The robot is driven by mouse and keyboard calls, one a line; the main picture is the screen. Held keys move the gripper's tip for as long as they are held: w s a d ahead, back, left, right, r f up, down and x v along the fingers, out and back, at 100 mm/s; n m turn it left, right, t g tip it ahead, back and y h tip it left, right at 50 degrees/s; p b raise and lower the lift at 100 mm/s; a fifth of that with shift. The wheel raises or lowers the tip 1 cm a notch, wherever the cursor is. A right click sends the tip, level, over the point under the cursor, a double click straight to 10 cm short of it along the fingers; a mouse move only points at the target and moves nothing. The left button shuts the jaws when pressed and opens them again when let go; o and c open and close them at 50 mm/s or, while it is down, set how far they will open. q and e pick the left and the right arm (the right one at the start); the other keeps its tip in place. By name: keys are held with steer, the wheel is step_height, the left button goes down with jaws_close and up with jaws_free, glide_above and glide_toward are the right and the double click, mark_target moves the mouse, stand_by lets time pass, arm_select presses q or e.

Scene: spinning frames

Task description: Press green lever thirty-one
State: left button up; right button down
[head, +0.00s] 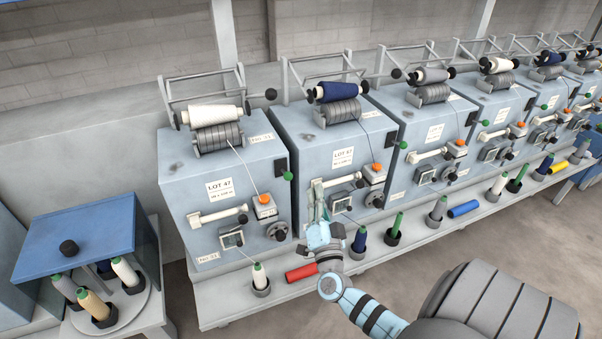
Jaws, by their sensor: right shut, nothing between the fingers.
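Small green lever knobs stick out from the machines' sides. The nearest green lever (288,176) is on the right side of the first, leftmost machine (182,160). Another green lever (403,145) is on the second machine (290,125). The number labels are too small to read surely, so I cannot tell which lever is thirty-one. My right gripper (317,188) is shut and empty, fingers pointing up, in front of the second machine's left edge. In the picture it is right of and slightly below the nearest green knob, apart from it. My left gripper is out of view.
A ledge with yarn cones and a red cylinder (301,273) runs below the machines. Yarn rolls sit on top of them. A blue box-like stand with cones on a round tray (133,305) is at the lower left. More machines continue to the right.

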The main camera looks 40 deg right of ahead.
mark_target(288, 176)
steer(key=w+d+b, duration=0.2)
steer(key=w, duration=0.7)
steer(key=shift+d+f+b, duration=0.15)
steer(key=shift+d+b, duration=0.1)
steer(key=shift+b, duration=0.1)
steer(key=shift+f, duration=0.1)
